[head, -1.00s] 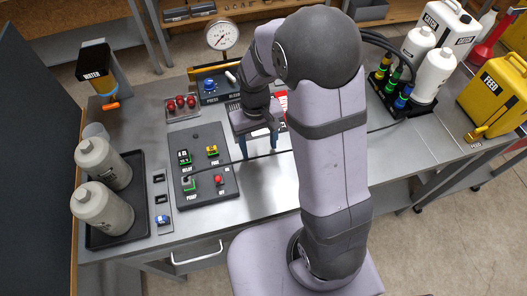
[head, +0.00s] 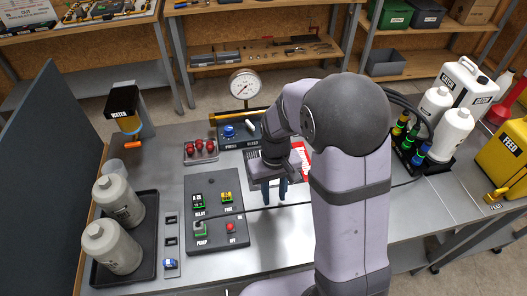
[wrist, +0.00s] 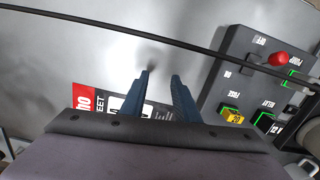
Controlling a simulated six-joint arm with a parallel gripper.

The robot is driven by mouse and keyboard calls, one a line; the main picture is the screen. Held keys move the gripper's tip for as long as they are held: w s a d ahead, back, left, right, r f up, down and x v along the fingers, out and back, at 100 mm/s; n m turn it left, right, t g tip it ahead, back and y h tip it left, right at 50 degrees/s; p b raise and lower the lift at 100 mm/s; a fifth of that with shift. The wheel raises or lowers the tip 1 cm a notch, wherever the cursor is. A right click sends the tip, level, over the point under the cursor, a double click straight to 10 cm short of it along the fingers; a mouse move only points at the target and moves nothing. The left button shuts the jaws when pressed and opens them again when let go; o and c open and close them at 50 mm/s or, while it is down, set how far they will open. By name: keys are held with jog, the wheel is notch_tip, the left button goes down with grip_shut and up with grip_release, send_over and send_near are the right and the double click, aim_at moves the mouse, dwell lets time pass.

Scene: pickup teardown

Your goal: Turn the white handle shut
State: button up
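The white handle (head: 250,127) is a small light lever by the BLEED label, right of the blue PRESS knob (head: 229,130) in the head view. It is small there, and its exact angle is hard to read. My gripper (head: 275,196) points down over bare bench, in front of the handle and just right of the dark button panel (head: 216,190). In the wrist view my gripper (wrist: 161,76) shows two blue fingers apart with nothing between them. The handle is not visible in the wrist view.
A pressure gauge (head: 245,86) stands behind the knob. A thin dark cable (wrist: 130,32) crosses near the fingers. Grey bottles (head: 118,202) stand on a tray at left. An orange-handled water dispenser (head: 124,108) is at back left. White bottles (head: 451,136) stand at right.

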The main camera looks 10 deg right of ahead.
jog(key=w+r+n+t+y, duration=0.1)
jog(key=w+r+n+t, duration=0.3)
jog(key=w, duration=1.2)
jog(key=m+t, duration=0.1)
send_near(250, 124)
jog(key=shift+y, duration=0.4)
jog(key=shift+d+p+x, duration=0.2)
jog(key=shift+p+x, duration=0.6)
jog(key=shift+x, duration=1.1)
jog(key=shift+d+p+x, duration=0.15)
jog(key=shift+p+x, duration=0.65)
jog(key=shift+x, duration=1.1)
grip_shut()
